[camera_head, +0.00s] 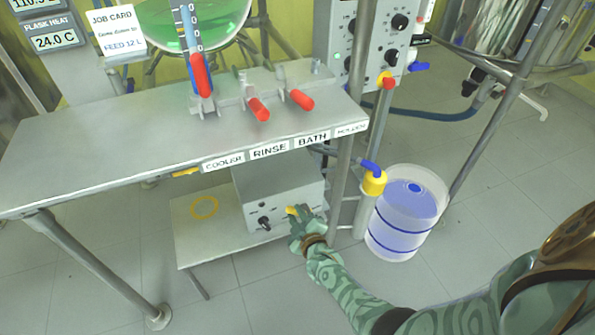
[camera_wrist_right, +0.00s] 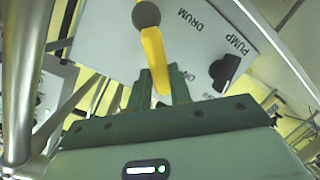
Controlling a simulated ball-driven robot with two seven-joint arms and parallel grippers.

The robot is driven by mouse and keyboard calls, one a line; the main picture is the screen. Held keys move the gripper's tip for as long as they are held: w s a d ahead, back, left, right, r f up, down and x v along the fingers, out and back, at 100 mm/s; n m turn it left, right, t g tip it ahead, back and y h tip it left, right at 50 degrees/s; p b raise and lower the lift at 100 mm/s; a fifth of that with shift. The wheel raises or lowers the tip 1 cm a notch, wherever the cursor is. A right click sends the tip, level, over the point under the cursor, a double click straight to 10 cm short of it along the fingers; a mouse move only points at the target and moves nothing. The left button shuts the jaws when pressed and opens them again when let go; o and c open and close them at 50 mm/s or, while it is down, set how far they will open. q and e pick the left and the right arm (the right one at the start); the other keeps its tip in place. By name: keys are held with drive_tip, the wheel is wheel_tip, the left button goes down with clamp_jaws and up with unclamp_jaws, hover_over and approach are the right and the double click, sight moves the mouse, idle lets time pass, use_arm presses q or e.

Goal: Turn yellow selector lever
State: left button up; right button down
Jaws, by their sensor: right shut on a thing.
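The yellow selector lever (camera_head: 292,209) is on the front of a grey box (camera_head: 278,190) on the low shelf under the bench. In the right wrist view the lever (camera_wrist_right: 152,48) runs from a dark round hub down between my fingers. The word DRUM is printed beside it, and PUMP stands farther right by a black knob (camera_wrist_right: 226,71). My right gripper (camera_head: 298,221) is at the box front, shut on the lever's end; its fingers (camera_wrist_right: 160,85) flank the yellow bar. The fingers hide part of the lever in the head view. My left gripper is not in view.
The bench (camera_head: 100,160) overhangs the box, with red-handled levers (camera_head: 259,110) above labels COOLER, RINSE and BATH. A steel post (camera_head: 347,180) and a drum of bluish liquid (camera_head: 404,222) stand right of my gripper. The floor in front is clear.

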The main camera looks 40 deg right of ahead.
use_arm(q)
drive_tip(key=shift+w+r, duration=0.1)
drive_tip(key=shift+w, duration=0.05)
use_arm(e)
drive_tip(key=shift+a+f, duration=0.1)
drive_tip(key=shift+f, duration=0.05)
drive_tip(key=c, duration=1.3)
unclamp_jaws()
